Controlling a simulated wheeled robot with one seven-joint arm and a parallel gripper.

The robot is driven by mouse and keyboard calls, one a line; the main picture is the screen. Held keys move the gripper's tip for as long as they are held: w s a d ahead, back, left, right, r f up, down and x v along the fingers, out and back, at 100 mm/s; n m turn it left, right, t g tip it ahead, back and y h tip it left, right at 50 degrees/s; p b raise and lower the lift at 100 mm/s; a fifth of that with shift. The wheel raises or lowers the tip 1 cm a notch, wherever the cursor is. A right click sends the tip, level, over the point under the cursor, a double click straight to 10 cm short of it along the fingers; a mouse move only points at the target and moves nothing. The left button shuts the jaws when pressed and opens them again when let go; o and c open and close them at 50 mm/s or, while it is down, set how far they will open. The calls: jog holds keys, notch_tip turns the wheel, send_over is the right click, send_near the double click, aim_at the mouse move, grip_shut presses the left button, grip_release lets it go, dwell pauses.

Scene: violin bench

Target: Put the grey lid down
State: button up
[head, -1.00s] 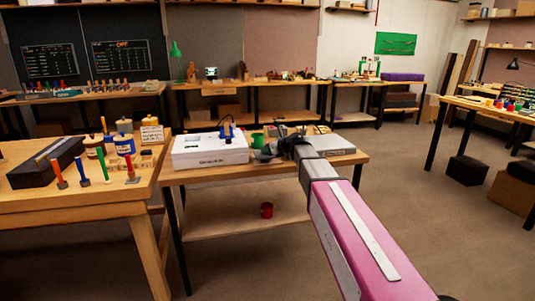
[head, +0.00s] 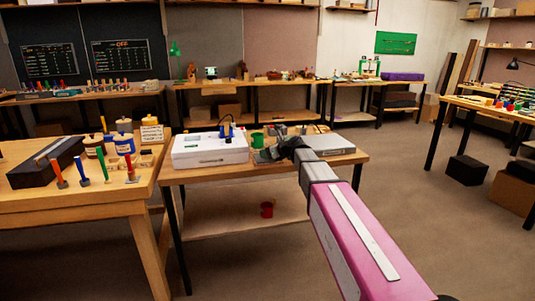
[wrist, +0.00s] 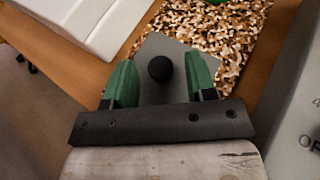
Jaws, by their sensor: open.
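The grey lid (wrist: 178,92) is a flat plate with a round black knob (wrist: 160,68) in the wrist view. It appears to lie on a brown speckled mat (wrist: 205,32) on the bench. My gripper (wrist: 161,74) is open, its two green fingers on either side of the knob with gaps to it. The lid's near part is hidden behind my gripper's dark bar. In the head view my gripper (head: 270,154) is over the middle bench (head: 215,172), and the lid is hard to tell from it there.
A white box (head: 210,149) stands left of my gripper and a grey flat device (head: 328,145) stands right. A green mug (head: 257,139) is just behind. A red mug (head: 267,209) is on the lower shelf. The left bench (head: 90,205) holds tools and jars.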

jog(key=v, duration=1.2)
jog(key=s+d+f+n+g+h, duration=0.2)
jog(key=s+d+f+n, duration=0.3)
jog(key=s+f+n, duration=0.3)
jog(key=s+d+f+n+g+h, duration=0.3)
jog(key=s+f+n, duration=0.6)
jog(key=f, duration=0.3)
jog(key=s+d+f+n+g+h, duration=0.3)
jog(key=s+d+f+n+h, duration=0.2)
jog(key=s+f+n, duration=0.3)
notch_tip(320, 180, down, 3)
jog(key=shift+s+d+r+n+h, duration=0.1)
jog(key=shift+s+d+n+h, duration=0.25)
jog(key=shift+s+d, duration=0.55)
